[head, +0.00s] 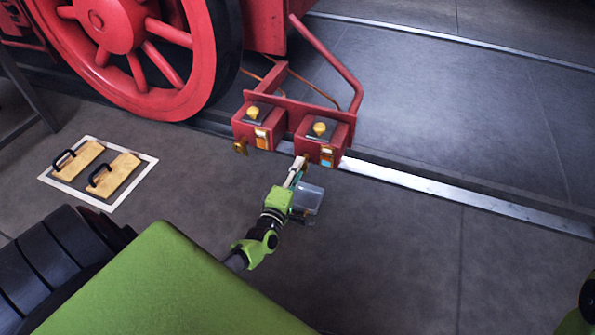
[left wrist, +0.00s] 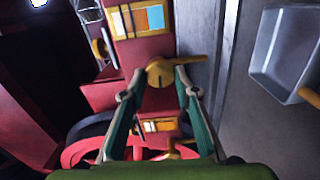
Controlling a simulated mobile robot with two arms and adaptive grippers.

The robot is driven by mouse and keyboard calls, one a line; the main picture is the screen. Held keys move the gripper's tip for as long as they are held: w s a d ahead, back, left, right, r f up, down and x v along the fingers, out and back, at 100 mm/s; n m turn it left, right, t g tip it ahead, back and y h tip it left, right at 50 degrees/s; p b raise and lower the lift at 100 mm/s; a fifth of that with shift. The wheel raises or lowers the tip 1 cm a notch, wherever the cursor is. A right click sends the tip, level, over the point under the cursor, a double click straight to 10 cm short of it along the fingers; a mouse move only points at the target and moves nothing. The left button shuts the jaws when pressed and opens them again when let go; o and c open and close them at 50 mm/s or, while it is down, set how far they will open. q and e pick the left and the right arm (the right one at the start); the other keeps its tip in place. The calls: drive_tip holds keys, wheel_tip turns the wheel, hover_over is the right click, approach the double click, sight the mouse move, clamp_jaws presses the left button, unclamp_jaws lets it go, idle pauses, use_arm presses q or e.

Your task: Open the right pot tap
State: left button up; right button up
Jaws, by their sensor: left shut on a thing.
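The right pot (head: 338,139) is a red box with a yellow knob on top and a label with a blue patch, which also shows in the left wrist view (left wrist: 155,18). Its brass tap (left wrist: 159,73) sits at the box's lower corner, with a lever (left wrist: 190,60) pointing right in the left wrist view. My left gripper (head: 300,162) is at this tap, with its two fingertips (left wrist: 160,82) closed on either side of it. The left pot (head: 245,131), a similar red box, has its own brass tap (head: 241,147). My right gripper is out of view.
A grey tray (head: 308,198) lies close beside my left gripper; it also shows in the left wrist view (left wrist: 262,60). A steel rail (head: 420,184) runs behind it. A large red wheel (head: 165,100) stands left. A white-edged mat (head: 78,201) holds two handled boards. Floor at right is clear.

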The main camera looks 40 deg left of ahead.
use_arm(q)
drive_tip(key=shift+n, duration=0.5)
drive_tip(key=o, duration=1.1)
drive_tip(key=v, duration=1.2)
